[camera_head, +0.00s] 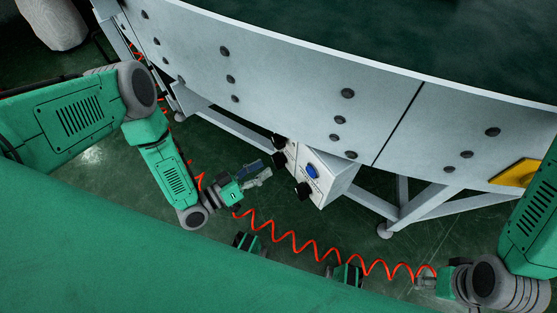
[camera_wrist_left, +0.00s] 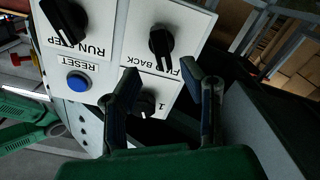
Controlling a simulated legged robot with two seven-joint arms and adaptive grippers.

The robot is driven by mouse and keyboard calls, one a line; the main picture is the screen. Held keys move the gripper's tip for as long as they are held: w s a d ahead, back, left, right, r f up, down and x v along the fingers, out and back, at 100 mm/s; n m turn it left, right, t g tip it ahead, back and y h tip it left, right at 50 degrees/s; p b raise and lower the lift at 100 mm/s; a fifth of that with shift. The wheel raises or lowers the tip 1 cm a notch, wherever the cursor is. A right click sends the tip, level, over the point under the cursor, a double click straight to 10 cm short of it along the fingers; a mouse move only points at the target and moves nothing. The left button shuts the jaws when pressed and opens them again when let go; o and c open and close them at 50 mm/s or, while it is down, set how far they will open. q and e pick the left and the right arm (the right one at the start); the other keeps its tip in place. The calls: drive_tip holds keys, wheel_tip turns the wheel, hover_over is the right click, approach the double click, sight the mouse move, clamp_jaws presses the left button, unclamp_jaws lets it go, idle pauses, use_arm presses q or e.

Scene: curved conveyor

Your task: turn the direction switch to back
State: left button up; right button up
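The direction switch (camera_wrist_left: 162,42) is a black knob on a white panel marked with BACK lettering in the left wrist view. Its handle runs roughly up and down in that picture; I cannot tell which label it points to. My left gripper (camera_wrist_left: 162,82) is open and empty, its fingers facing the panel below this knob. Another black knob (camera_wrist_left: 148,103) shows between the fingers. In the head view my left gripper (camera_head: 258,175) is left of the control box (camera_head: 322,180). My right gripper (camera_head: 425,283) is far right, too small to tell open or shut.
The box also carries a RUN STEP knob (camera_wrist_left: 62,20) and a blue RESET button (camera_wrist_left: 78,82). The grey curved conveyor wall (camera_head: 290,80) rises above and behind the box. A red coiled cable (camera_head: 300,245) hangs in front. A yellow part (camera_head: 515,173) is at the right.

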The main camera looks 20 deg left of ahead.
sight(275, 159)
use_arm(q)
drive_tip(key=x, duration=0.2)
drive_tip(key=b+x, duration=0.1)
drive_tip(key=x, duration=0.2)
drive_tip(key=shift+w+a+f, duration=0.15)
drive_tip(key=shift+w+a, duration=0.1)
drive_tip(key=shift+d, duration=0.45)
drive_tip(key=shift+a, duration=0.2)
clamp_jaws()
drive_tip(key=shift+a, duration=0.15)
